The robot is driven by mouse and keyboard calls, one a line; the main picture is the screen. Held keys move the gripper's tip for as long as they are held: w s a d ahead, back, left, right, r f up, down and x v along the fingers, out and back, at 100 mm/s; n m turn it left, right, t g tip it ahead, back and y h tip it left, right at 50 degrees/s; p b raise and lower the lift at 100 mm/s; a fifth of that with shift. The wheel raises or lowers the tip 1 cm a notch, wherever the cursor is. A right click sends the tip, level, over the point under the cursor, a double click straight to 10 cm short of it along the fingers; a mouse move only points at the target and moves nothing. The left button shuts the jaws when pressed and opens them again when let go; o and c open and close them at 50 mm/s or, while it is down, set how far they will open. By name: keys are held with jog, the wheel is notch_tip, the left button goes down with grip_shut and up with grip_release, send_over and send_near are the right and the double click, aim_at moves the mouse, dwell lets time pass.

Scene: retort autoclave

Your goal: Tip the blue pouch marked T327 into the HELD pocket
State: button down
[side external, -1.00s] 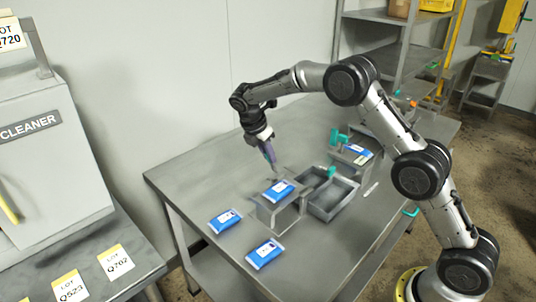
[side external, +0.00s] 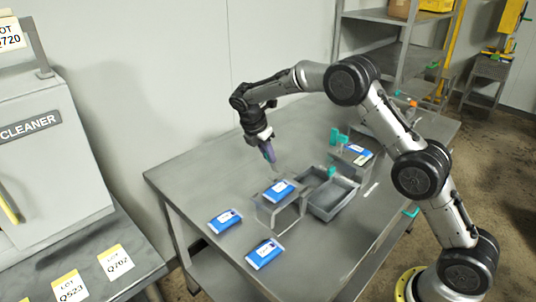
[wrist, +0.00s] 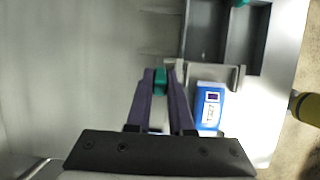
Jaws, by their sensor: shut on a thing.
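A blue pouch (wrist: 210,106) with a white label lies on a grey stand just right of my fingers in the wrist view; its sideways marking looks like T327. It also shows in the side view (side external: 279,190), flat on top of the raised stand (side external: 268,212). My gripper (wrist: 160,82) points down above and behind that stand, its purple fingers shut on a small teal piece (wrist: 160,76). What the teal piece belongs to is hidden. Beside the stand is a grey two-pocket tray (side external: 333,200), its pockets looking empty. No HELD marking is readable.
Two more blue pouches (side external: 225,221) (side external: 264,253) lie on the table left and front of the stand. Another holder with a blue pouch (side external: 357,153) and teal parts stands beyond the tray. A teal knob (side external: 331,171) rises at the tray. The table's left rear is clear.

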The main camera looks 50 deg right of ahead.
jog(key=shift+d+r, duration=0.15)
jog(key=shift+d+r+y, duration=0.15)
jog(key=shift+d+y, duration=0.45)
jog(key=shift+y, duration=0.4)
jog(key=shift+d+r+y, duration=0.1)
jog(key=shift+d+y, duration=0.8)
jog(key=shift+y, duration=0.3)
jog(key=shift+d+f+y, duration=0.15)
jog(key=shift+d+y, duration=0.6)
jog(key=shift+y, duration=0.3)
jog(key=shift+d+f+y, duration=0.15)
jog(key=shift+d+y, duration=0.6)
jog(key=shift+y, duration=0.3)
jog(key=shift+d, duration=0.2)
jog(key=c, duration=0.8)
grip_release()
jog(key=shift+f, duration=0.15)
jog(key=v, duration=1.2)
jog(key=shift+d, duration=0.2)
